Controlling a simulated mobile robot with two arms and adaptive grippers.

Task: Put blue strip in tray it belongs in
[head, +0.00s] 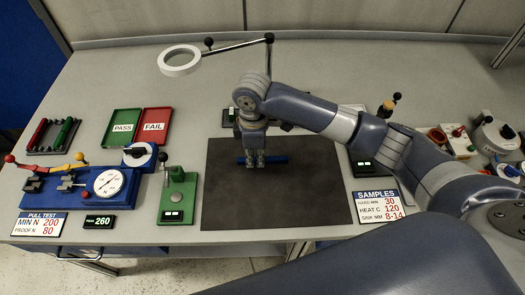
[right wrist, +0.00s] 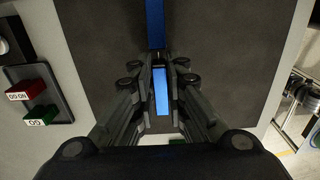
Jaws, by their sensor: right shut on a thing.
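The blue strip (head: 278,158) lies level across the dark mat (head: 300,205), in the grip of my right gripper (head: 254,160). In the right wrist view the strip (right wrist: 155,25) runs from the top edge down between the fingers. My right gripper (right wrist: 160,78) is shut on it; the fingers hide its middle in the head view. I cannot tell whether the strip touches the mat. The green PASS tray (head: 121,141) and the red FAIL tray (head: 151,140) stand side by side at the left back, with nothing seen in them but labels. My left gripper is not in view.
A blue pull-test stand (head: 75,200) with a dial stands at left; its display (head: 98,222) reads 260. A sign (head: 40,224) gives MIN N 200, PROOF N 80. A green gauge (head: 178,195) stands left of the mat. A ring lamp (head: 180,61) overhangs the back.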

